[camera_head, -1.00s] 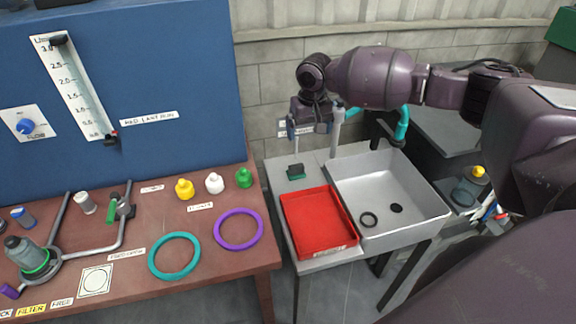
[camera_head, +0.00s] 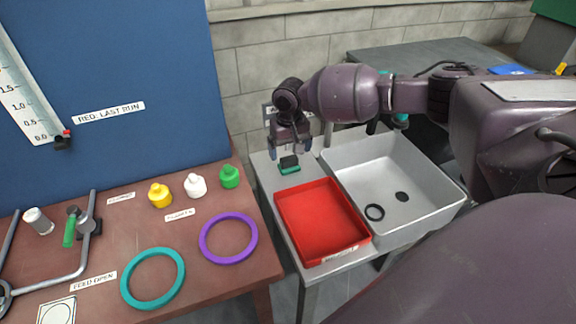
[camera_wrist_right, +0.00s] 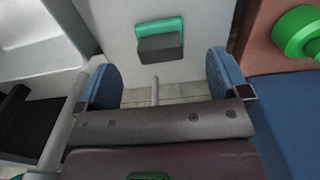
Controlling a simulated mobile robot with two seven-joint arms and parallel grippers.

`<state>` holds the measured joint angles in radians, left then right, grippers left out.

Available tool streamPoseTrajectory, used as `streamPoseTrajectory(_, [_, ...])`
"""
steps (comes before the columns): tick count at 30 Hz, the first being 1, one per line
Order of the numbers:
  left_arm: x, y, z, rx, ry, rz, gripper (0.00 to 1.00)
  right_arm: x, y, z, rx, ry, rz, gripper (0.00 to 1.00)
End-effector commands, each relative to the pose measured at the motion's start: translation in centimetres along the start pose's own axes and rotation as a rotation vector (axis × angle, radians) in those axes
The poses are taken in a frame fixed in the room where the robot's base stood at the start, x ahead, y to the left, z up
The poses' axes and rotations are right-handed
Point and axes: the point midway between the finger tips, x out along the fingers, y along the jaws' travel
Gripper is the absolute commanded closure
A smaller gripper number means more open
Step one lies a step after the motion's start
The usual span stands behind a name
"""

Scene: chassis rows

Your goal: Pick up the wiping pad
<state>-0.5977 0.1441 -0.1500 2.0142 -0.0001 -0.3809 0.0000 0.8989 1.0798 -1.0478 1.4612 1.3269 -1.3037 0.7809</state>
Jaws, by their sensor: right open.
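The wiping pad (camera_head: 289,165), a small block with a dark grey top and a green base, lies on the light grey side surface behind the red tray. It also shows in the right wrist view (camera_wrist_right: 160,40), ahead of and between the fingers. My right gripper (camera_head: 291,148) is open and empty, just behind and above the pad in the head view. Its two blue fingers show wide apart in the right wrist view (camera_wrist_right: 162,82), and the pad is not between their tips. My left gripper is not in view.
On the brown table to the left stand green (camera_head: 230,177), white and yellow bottles.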

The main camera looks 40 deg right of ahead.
Motion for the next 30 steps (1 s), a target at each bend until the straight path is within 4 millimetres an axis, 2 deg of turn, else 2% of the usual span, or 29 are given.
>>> streamPoseTrajectory(1, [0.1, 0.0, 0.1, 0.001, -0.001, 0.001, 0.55, 0.8, 0.0, 0.0, 0.000, -0.002, 0.002, 0.06])
streamPoseTrajectory(8, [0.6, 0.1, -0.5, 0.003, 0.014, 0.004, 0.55, 2.0, 0.1, -0.2, 0.000, -0.001, 0.001, 0.06])
streamPoseTrajectory(17, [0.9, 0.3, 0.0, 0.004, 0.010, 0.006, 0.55, 5.9, 0.1, -0.6, 0.002, -0.003, 0.001, 0.06])
streamPoseTrajectory(25, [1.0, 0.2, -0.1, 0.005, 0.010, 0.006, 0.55, 6.2, 0.1, -0.7, 0.001, 0.001, 0.001, 0.06])
streamPoseTrajectory(30, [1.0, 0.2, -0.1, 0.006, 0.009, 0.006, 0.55, 6.2, 0.1, -0.7, 0.001, 0.001, 0.001, 0.31])
